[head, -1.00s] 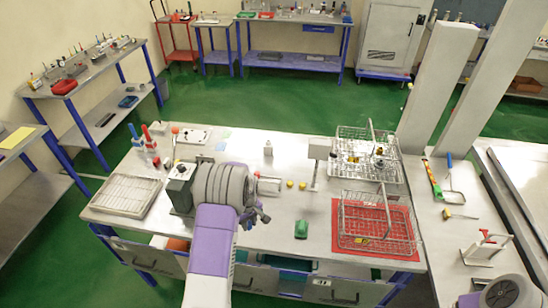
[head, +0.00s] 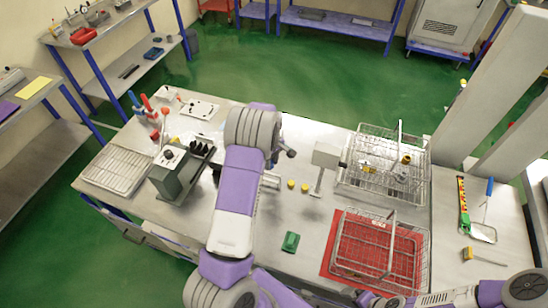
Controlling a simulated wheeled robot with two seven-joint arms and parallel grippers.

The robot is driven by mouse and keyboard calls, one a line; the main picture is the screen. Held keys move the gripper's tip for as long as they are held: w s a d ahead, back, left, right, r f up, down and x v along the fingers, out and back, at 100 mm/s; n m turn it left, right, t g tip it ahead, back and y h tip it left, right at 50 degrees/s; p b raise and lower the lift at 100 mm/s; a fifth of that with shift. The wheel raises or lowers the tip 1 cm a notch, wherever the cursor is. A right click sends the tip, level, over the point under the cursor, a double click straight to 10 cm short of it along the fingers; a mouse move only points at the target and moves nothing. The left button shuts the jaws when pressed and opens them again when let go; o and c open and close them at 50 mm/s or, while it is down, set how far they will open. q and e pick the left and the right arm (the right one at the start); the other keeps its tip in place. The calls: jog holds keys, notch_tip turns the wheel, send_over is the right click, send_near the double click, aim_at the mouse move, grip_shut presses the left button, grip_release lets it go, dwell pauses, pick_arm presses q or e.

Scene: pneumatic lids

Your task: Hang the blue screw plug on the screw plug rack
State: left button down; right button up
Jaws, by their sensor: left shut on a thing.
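My left gripper (head: 284,153) is above the middle of the workbench, mostly hidden behind my own wrist and forearm. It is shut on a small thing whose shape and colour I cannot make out. I cannot pick out the blue screw plug elsewhere. A post with a pale grey block (head: 326,155) stands on the bench, right of the left gripper and apart from it. It may be the screw plug rack, but I cannot tell for sure. My right arm shows at the bottom right edge. Its fingers cannot be made out.
A wire basket with parts (head: 350,184) stands at the back right. An empty wire basket (head: 385,262) is on a red mat (head: 338,235). A green block (head: 290,242) and two yellow pieces lie mid-bench. A grey device (head: 175,180) and a tray (head: 115,172) stand left.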

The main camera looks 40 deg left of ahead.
pick_arm(q)
jog(key=shift+s, duration=0.15)
jog(key=shift+w+f, duration=0.2)
jog(key=shift+f, duration=0.9)
notch_tip(320, 180, down, 3)
jog(key=shift+r+b, duration=0.1)
jog(key=shift+b, duration=0.65)
jog(key=shift+f+b, duration=0.6)
jog(key=shift+f, duration=0.15)
jog(key=shift+d, duration=0.15)
jog(key=shift+f+b, duration=0.15)
jog(key=shift+b, duration=0.25)
